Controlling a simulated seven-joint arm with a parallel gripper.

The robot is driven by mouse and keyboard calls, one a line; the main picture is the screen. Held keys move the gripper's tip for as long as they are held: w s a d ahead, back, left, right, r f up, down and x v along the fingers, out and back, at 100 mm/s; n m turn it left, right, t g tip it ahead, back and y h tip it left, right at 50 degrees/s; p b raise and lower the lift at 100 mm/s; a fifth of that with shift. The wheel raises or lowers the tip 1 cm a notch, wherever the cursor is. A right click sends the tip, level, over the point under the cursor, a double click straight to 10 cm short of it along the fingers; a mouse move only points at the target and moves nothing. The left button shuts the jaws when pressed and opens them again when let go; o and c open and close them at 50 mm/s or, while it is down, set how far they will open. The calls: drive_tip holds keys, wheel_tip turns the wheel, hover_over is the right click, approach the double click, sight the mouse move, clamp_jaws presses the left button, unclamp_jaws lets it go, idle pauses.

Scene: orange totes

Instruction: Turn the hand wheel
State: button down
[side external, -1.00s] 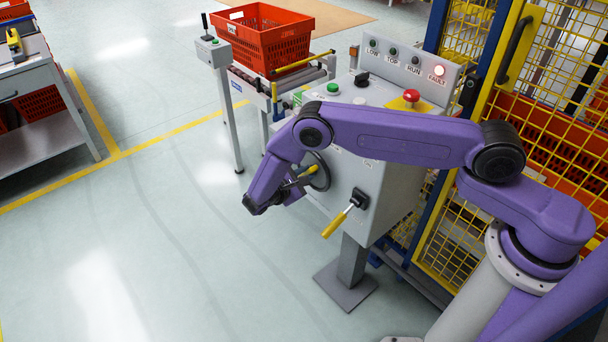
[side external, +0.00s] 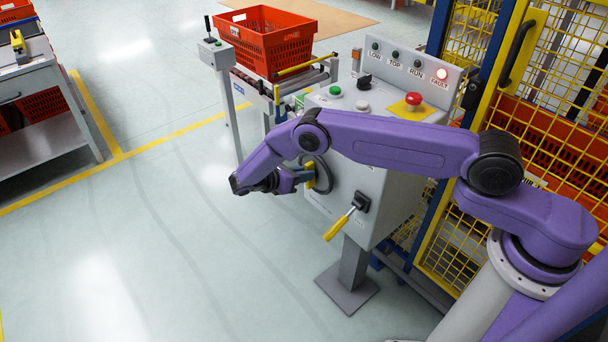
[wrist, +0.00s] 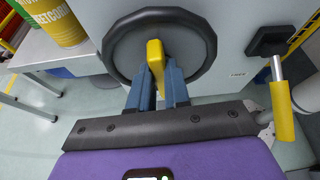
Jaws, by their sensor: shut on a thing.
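The hand wheel (wrist: 203,30) is a dark ring on the front of a grey control cabinet, with a yellow handle (wrist: 156,62) in front of it. In the wrist view my gripper (wrist: 157,75) has its two blue fingers on either side of the yellow handle, shut on it. In the side view the wheel (side external: 325,176) is partly hidden behind my arm, and my gripper (side external: 308,176) reaches it from the left. The handle's lower end is hidden between the fingers.
A lever with a yellow grip (side external: 338,227) sticks out right of the wheel. A red crate (side external: 268,40) sits on rollers behind.

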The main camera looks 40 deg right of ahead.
drive_tip(key=shift+w+a+f+n+g, duration=0.1)
drive_tip(key=shift+w+n+g, duration=0.15)
drive_tip(key=shift+n+g, duration=0.8)
drive_tip(key=shift+w+n, duration=0.1)
drive_tip(key=shift+n, duration=0.25)
drive_tip(key=c, duration=1.1)
unclamp_jaws()
drive_tip(key=shift+v, duration=1.5)
drive_tip(key=shift+r, duration=3.5)
